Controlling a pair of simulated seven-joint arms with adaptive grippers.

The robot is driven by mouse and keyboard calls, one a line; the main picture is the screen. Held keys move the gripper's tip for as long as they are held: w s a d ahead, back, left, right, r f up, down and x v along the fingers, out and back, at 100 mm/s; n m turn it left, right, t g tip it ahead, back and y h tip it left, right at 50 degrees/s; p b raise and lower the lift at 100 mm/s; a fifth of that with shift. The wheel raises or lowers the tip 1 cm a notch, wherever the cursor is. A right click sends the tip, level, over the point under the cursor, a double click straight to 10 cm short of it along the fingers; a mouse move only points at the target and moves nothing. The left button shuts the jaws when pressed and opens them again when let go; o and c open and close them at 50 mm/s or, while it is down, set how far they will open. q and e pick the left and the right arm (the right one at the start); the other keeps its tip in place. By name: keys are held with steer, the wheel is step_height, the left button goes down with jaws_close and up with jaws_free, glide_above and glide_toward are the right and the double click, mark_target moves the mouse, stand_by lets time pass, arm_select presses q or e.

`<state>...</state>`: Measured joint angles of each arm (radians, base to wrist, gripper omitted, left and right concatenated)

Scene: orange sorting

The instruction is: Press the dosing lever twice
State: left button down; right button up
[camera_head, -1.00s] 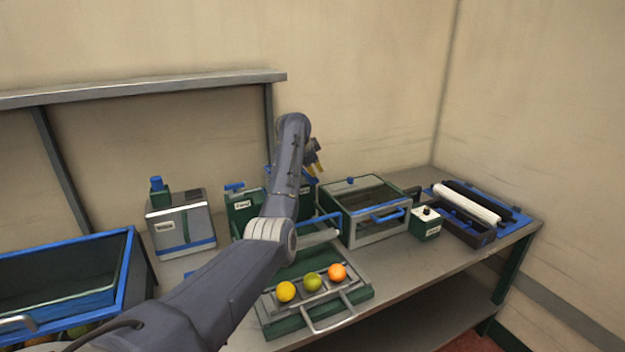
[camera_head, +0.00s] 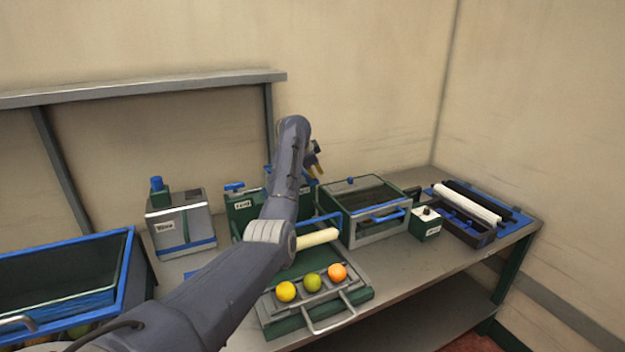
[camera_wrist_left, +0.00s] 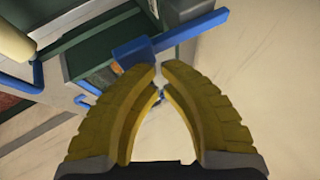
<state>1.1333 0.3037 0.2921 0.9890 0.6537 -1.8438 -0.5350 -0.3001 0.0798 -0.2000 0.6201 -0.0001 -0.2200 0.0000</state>
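In the left wrist view a blue lever (camera_wrist_left: 172,38) with a wide block at one end lies just beyond my fingertips. It sits by a dark green housing (camera_wrist_left: 95,55). My left gripper (camera_wrist_left: 160,68) has yellow ribbed fingers with their tips close together and nothing between them. I cannot tell whether the tips touch the lever. In the head view my left gripper (camera_head: 316,160) is beyond the bent wrist, above the back of the bench, and my arm hides much of the housing below it. My right gripper is not in view.
A tray (camera_head: 352,303) holds a yellow, a green and an orange fruit in front. A cream roller (camera_head: 317,238) lies behind it. A glass-fronted box (camera_head: 378,232), a small green box (camera_head: 427,225) and a labelled canister (camera_head: 180,225) stand nearby. A blue-rimmed bin (camera_head: 128,270) is at left.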

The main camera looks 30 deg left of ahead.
arm_select(q)
steer(key=shift+f, duration=1.05)
stand_by(1.1)
steer(key=shift+r, duration=0.2)
stand_by(0.5)
steer(key=shift+r, duration=1.65)
steer(key=shift+r, duration=0.15)
steer(key=shift+r, duration=2.35)
steer(key=c, duration=2.1)
jaws_free()
steer(key=shift+r, duration=0.1)
jaws_close()
